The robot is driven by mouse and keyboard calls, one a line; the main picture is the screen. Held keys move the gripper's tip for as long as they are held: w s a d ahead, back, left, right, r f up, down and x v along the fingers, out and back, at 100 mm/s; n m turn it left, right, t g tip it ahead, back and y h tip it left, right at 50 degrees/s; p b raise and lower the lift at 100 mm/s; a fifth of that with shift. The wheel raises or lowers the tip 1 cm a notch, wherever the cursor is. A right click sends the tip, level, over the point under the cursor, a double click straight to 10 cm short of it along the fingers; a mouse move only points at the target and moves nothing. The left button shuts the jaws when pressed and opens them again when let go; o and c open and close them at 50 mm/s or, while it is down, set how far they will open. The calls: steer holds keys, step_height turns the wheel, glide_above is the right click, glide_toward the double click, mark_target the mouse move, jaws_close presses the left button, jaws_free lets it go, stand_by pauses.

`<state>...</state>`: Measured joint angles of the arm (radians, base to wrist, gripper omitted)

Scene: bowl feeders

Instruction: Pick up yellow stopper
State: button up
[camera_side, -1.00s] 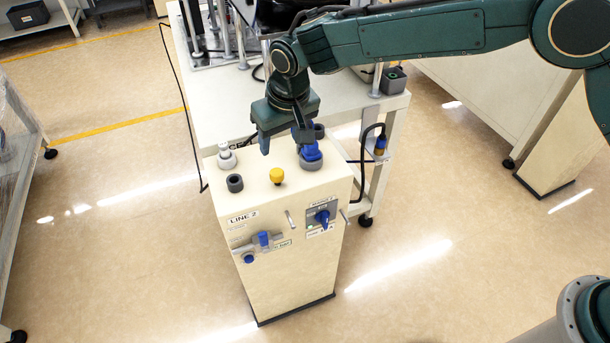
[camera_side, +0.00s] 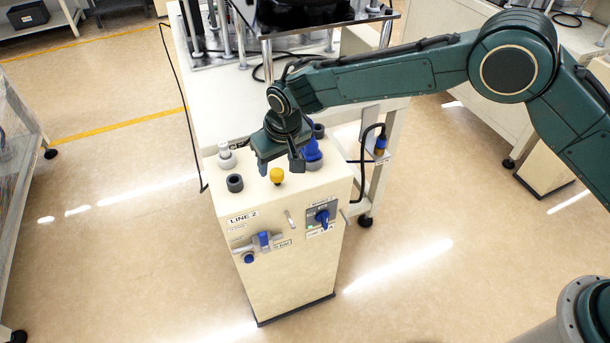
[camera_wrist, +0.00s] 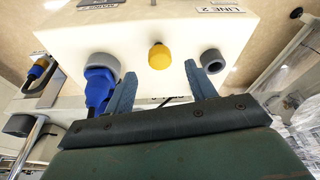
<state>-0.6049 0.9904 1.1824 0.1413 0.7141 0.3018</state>
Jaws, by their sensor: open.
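The yellow stopper (camera_side: 277,175) stands upright on the cream top of the Line 2 cabinet (camera_side: 262,202). In the wrist view the yellow stopper (camera_wrist: 159,56) shows between and beyond the two fingers. My gripper (camera_side: 280,166) is open and empty, its fingers pointing down just behind and above the stopper. In the wrist view my gripper (camera_wrist: 162,80) has its fingers spread wide, one on each side of the stopper. No contact with the stopper shows.
A dark grey ring (camera_side: 235,183) and a white-grey fitting (camera_side: 226,156) are left of the stopper. A blue plug in a grey socket (camera_side: 312,153) is close on the right. A blue rotary switch (camera_side: 322,216) is on the cabinet front. A white bench (camera_side: 215,110) stands behind.

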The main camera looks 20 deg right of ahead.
mark_target(277, 172)
steer(key=shift+f, duration=0.2)
steer(key=shift+x, duration=2.45)
steer(key=shift+s, duration=0.15)
steer(key=c, duration=1.2)
step_height(277, 172, up, 20)
steer(key=shift+f, duration=0.1)
